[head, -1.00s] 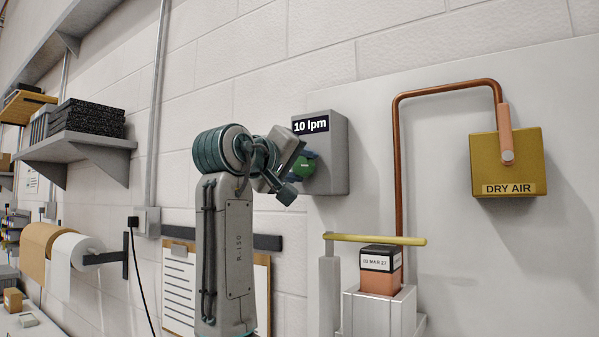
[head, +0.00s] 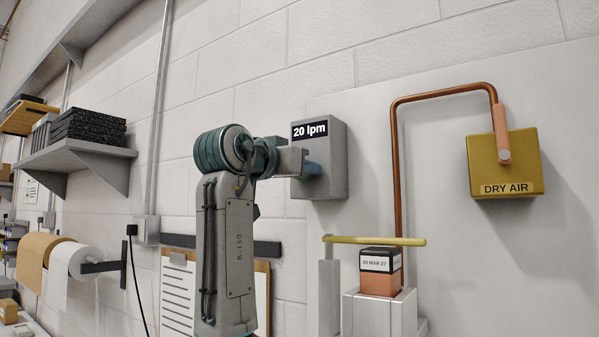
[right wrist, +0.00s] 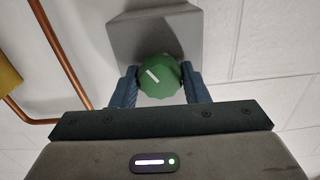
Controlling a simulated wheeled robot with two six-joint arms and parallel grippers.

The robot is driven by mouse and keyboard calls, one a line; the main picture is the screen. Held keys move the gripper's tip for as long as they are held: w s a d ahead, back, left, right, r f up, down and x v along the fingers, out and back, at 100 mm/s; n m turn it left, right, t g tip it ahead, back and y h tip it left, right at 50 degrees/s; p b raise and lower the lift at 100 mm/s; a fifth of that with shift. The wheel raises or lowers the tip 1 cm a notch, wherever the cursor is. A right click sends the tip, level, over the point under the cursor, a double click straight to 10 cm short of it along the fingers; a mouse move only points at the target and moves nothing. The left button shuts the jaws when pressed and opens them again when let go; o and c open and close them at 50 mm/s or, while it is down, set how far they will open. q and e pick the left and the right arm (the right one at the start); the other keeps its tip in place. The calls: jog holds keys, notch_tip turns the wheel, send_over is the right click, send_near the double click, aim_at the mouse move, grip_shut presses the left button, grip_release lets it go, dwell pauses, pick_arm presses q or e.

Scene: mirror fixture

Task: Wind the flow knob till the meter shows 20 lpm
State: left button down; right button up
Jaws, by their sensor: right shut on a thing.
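The grey meter box (head: 333,160) is on the wall panel, and its black display (head: 310,131) reads "20 lpm". The green flow knob (right wrist: 160,76) is on the front of this box in the right wrist view, with a white mark slanting toward the upper left. In the head view the gripper hides the knob. My right gripper (right wrist: 161,88) is shut on the knob, one blue finger on either side. It also shows in the head view (head: 311,170), reaching the box from the left. My left gripper is in neither view.
A copper pipe (head: 397,190) runs from a brass "DRY AIR" box (head: 510,165) down to a white holder (head: 378,315) with a dated copper-coloured block (head: 380,272). A yellow bar (head: 375,240) crosses above it. A shelf (head: 80,155) and paper rolls (head: 60,262) are at the left.

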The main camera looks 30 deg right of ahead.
jog(key=shift+f+m, duration=0.2)
jog(key=shift+m, duration=1.4)
jog(key=o, duration=1)
jog(key=shift+r, duration=0.1)
jog(key=b+v, duration=0.4)
jog(key=v, duration=0.6)
jog(key=shift+s+a+b, duration=0.1)
jog(key=shift+a+b, duration=0.2)
